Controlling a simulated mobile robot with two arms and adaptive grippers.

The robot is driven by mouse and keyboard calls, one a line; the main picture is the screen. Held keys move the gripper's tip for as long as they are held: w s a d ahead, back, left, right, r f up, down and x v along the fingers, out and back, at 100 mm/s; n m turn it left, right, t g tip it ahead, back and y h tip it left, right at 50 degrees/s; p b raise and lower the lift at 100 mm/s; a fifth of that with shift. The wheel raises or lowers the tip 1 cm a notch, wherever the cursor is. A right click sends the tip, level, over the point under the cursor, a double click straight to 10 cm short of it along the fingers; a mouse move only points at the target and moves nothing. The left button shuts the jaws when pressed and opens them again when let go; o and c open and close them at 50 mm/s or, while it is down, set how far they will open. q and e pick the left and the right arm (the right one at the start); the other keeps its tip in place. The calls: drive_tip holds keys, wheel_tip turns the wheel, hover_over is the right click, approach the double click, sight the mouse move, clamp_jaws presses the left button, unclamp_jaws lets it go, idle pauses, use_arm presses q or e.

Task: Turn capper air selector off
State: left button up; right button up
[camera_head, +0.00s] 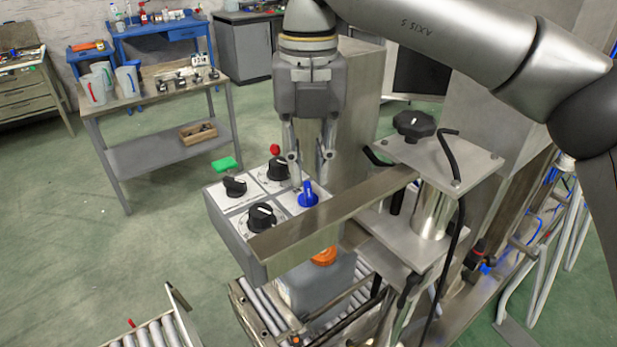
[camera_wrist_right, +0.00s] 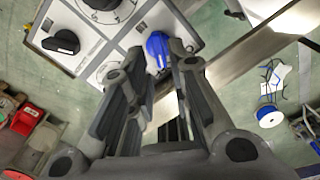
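A grey control box (camera_head: 228,232) has a light panel with three black knobs (camera_head: 262,218) and one blue selector knob (camera_head: 308,194). The labels are too small to read, so I cannot tell by text which is the capper air selector. My right gripper (camera_head: 310,160) points down just above the blue knob, fingers apart. In the right wrist view the blue knob (camera_wrist_right: 158,48) shows between and just beyond the open fingertips (camera_wrist_right: 152,62); contact cannot be told. Its handle looks roughly upright in the head view. My left gripper is not in view.
A flat metal bar (camera_head: 335,212) runs beside the panel's right edge, close to the blue knob. A clamp plate with a black hand knob (camera_head: 414,124) stands to the right. Below are an orange-capped container (camera_head: 318,290) and a roller conveyor (camera_head: 255,310). Open floor lies left.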

sight(308, 190)
wheel_tip(308, 190, up, 8)
idle(0.5)
